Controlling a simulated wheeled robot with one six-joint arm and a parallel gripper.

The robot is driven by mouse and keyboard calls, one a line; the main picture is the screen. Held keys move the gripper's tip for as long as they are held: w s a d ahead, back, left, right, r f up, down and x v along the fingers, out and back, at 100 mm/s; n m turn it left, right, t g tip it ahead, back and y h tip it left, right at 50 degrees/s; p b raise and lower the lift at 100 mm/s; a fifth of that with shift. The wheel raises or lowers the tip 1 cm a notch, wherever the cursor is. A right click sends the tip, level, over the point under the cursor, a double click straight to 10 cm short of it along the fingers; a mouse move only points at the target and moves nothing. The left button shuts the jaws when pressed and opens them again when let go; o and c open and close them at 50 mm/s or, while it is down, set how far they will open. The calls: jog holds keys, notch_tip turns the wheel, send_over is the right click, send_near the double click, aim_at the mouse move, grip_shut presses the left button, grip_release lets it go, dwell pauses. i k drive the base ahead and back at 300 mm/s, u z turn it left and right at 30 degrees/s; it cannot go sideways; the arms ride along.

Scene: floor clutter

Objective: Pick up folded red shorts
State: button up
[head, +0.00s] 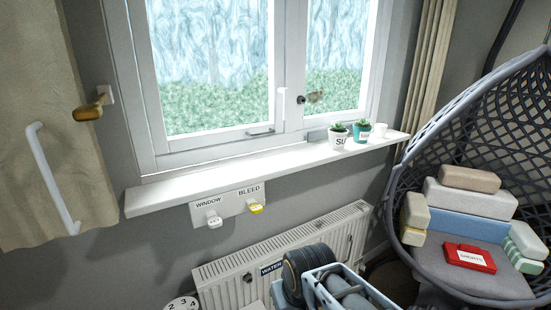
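The folded red shorts (463,263) lie flat on the grey seat cushion (440,275) of a dark hanging wicker chair (487,125) at the right in the head view. They form a small red block with a white label reading "SHORTS". Nothing touches them from above, and their top is fully visible. My gripper is not in view.
Folded light, tan, blue and green-striped pieces (470,201) lie around the shorts. The chair's woven rim curves around the seat. A radiator (225,277) stands below the sill (240,174), with a pale blue frame (372,286) in front. Small potted plants (340,141) stand on the sill.

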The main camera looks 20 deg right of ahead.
aim_at(469, 257)
jog(key=z, duration=1.25)
jog(key=i, duration=1.1)
jog(key=z, duration=0.95)
jog(key=i, duration=0.65)
jog(key=z, duration=0.05)
